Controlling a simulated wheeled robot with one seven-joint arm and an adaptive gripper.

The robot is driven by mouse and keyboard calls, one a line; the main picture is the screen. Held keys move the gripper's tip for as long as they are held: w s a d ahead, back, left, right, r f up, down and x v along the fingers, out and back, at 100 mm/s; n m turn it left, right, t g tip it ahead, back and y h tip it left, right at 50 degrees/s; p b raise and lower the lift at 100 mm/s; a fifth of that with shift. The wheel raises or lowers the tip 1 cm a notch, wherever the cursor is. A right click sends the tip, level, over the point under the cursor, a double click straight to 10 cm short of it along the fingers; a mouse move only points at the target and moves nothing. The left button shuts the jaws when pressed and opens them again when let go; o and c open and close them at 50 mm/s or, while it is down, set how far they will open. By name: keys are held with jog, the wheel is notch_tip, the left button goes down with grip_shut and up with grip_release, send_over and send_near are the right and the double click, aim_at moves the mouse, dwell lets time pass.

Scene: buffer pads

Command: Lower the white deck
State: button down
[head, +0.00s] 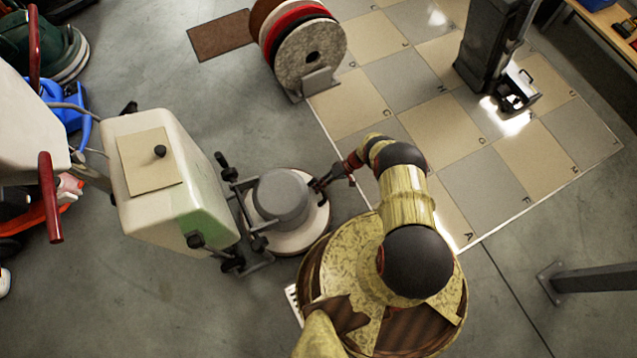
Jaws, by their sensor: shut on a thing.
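The white machine (165,190) stands left of centre with its round deck (297,243) at its right side. The deck is a pale disc with a grey motor housing (281,200) on top, carried on dark arms and linkage. My gripper (321,186) is at the deck's upper right edge, shut on a small dark part there. The fingers and that part are small and dark, so its exact shape is unclear. My arm partly hides the deck's lower right side. I cannot tell the deck's height above the floor.
A rack of round pads (310,55) stands behind at the top. A tiled, lettered floor area (485,185) lies to the right, with a dark upright machine (487,50) on it. A grey post (595,279) is at lower right. Other machines crowd the left edge.

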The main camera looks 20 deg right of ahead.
jog(key=shift+s+a+f, duration=0.25)
jog(key=shift+s+f, duration=0.15)
jog(key=shift+s, duration=0.2)
jog(key=c, duration=2.2)
grip_release()
jog(key=o, duration=0.5)
jog(key=shift+w+r, duration=0.2)
jog(key=shift+w, duration=0.1)
jog(key=v, duration=1.2)
jog(key=shift+w+d, duration=0.1)
